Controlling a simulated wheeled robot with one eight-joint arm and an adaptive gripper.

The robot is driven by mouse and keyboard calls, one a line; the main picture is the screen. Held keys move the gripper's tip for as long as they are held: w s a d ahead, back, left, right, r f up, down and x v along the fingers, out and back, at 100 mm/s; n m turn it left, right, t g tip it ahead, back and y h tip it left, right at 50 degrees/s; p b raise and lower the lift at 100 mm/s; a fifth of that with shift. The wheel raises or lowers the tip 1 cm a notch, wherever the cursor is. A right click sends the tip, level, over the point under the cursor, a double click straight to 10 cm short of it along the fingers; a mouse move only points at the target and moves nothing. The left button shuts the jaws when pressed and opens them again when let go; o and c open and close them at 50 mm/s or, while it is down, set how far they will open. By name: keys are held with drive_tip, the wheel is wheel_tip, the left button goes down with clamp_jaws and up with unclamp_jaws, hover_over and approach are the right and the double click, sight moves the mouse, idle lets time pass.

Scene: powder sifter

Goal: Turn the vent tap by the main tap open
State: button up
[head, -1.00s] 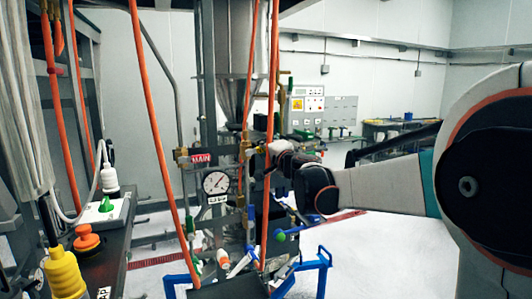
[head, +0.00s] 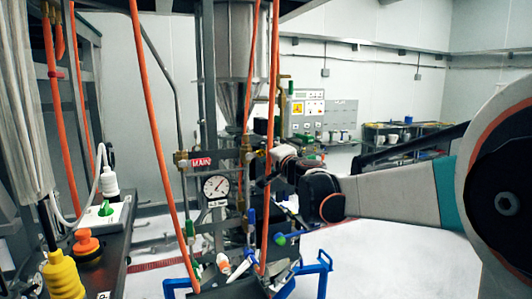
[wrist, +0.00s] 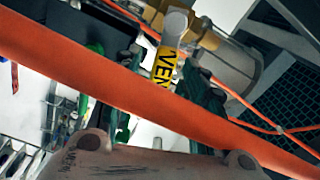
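The vent tap's white handle with a yellow VENT label (wrist: 164,68) shows in the wrist view, between the two dark green fingers of my gripper (wrist: 158,88). The fingers stand apart, one on each side of the label; I see no clear contact. An orange hose crosses in front of the fingers and hides part of them. In the head view my gripper (head: 265,176) is at the pipework right of the red MAIN label (head: 202,162). The vent tap cannot be made out there. The main tap's handle is not clear either.
A round pressure gauge (head: 215,186) hangs below the MAIN label. Orange hoses (head: 156,130) run down through the pipework close to my gripper. Blue brackets (head: 316,263) stand low in front. A panel with an emergency button (head: 87,244) is at left. Open floor lies to the right.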

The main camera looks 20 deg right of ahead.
drive_tip(key=s, duration=0.6)
drive_tip(key=shift+s, duration=0.15)
drive_tip(key=c, duration=0.4)
drive_tip(key=shift+f+m, duration=0.4)
drive_tip(key=c, duration=0.5)
drive_tip(key=f+m, duration=0.1)
drive_tip(key=m, duration=0.1)
drive_tip(key=f+m+b, duration=0.1)
drive_tip(key=f+m, duration=0.1)
drive_tip(key=s+d+f+m+t+y+b, duration=0.1)
drive_tip(key=f+m, duration=0.1)
drive_tip(key=shift+d+f+m, duration=0.1)
drive_tip(key=shift+f+m, duration=0.05)
drive_tip(key=shift+m, duration=0.15)
clamp_jaws()
wheel_tip(320, 180, down, 4)
drive_tip(key=s+d+m+t+b, duration=0.2)
drive_tip(key=s+m, duration=0.1)
drive_tip(key=m, duration=0.6)
drive_tip(key=w+a+r+p, duration=0.2)
drive_tip(key=w+r+p, duration=0.2)
drive_tip(key=w, duration=0.5)
drive_tip(key=shift+w+r+m, duration=0.4)
drive_tip(key=shift+r, duration=0.5)
